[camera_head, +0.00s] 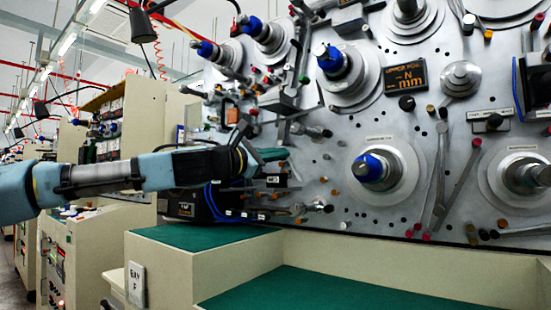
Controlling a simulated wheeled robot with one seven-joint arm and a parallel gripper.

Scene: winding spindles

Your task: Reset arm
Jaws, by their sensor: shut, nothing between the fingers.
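My arm reaches in from the left edge, roughly level, with light blue and grey links. Its wrist is in front of the lower left part of the winding machine's grey metal panel (440,70). My gripper (272,155) shows small at the end of the wrist, near the panel. It is shut, with nothing seen in it. Its fingertips are hard to make out against the dark parts behind. Spindles with blue collars stick out of the panel, one to the right of my gripper (372,168) and one above right (330,58).
Below the arm is a cream bench with a green top (205,236) and a lower green surface (330,290) in front. A dark box with blue cables (215,203) stands under my wrist. Rollers and rods project from the panel. A dark lamp (142,25) hangs at upper left.

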